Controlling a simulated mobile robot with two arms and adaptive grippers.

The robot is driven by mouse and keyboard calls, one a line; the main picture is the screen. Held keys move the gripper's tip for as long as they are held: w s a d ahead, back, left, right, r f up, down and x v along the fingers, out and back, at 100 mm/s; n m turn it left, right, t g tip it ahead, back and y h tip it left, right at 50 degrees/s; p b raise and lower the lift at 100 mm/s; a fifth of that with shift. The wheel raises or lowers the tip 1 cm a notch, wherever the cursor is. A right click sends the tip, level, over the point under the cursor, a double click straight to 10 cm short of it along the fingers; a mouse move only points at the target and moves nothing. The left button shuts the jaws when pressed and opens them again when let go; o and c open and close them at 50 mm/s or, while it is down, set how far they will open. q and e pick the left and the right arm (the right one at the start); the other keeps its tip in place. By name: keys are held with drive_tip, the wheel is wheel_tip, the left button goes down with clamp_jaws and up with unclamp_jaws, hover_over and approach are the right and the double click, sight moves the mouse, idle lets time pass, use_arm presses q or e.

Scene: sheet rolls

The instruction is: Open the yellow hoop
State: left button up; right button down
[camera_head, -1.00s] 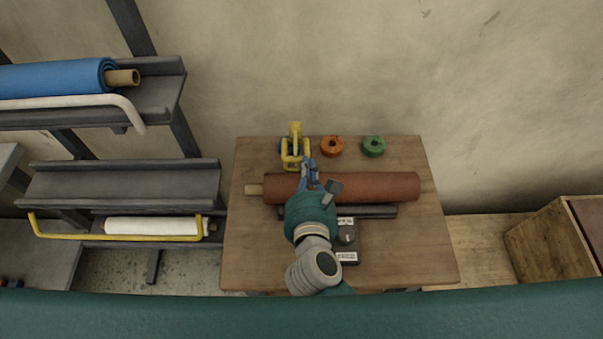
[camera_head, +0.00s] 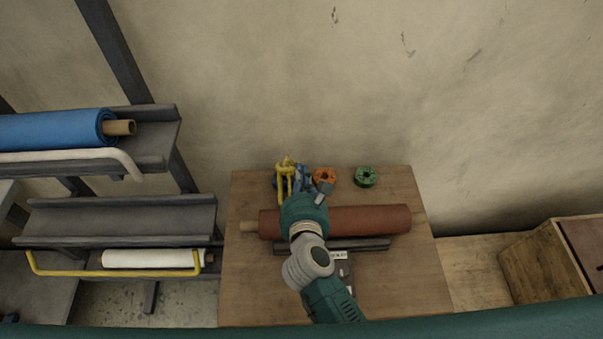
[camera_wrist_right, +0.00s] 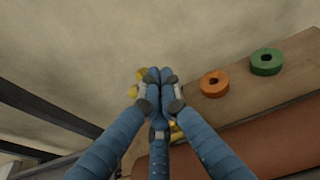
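A yellow hoop (camera_head: 115,274), a bent bar, runs along the front of the lower rack shelf at the left in the head view, before a white roll (camera_head: 150,258). My right gripper (camera_head: 303,178) is far from it, over the back of the table. The right gripper is beside a yellow device (camera_head: 284,180) with a raised frame. In the right wrist view the blue fingers (camera_wrist_right: 160,74) converge with tips together, partly hiding the yellow device (camera_wrist_right: 132,92). I cannot see anything clearly held between them. My left gripper is out of view.
A reddish-brown roll (camera_head: 365,220) lies across the wooden table (camera_head: 410,290). Orange (camera_head: 324,177) and green (camera_head: 366,177) tape rolls sit at its back edge. A blue roll (camera_head: 50,130) lies on the upper shelf behind a white hoop (camera_head: 75,156). A wooden crate (camera_head: 540,260) stands right.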

idle(0.4)
drive_tip(key=v, duration=1.2)
drive_tip(key=shift+f, duration=0.1)
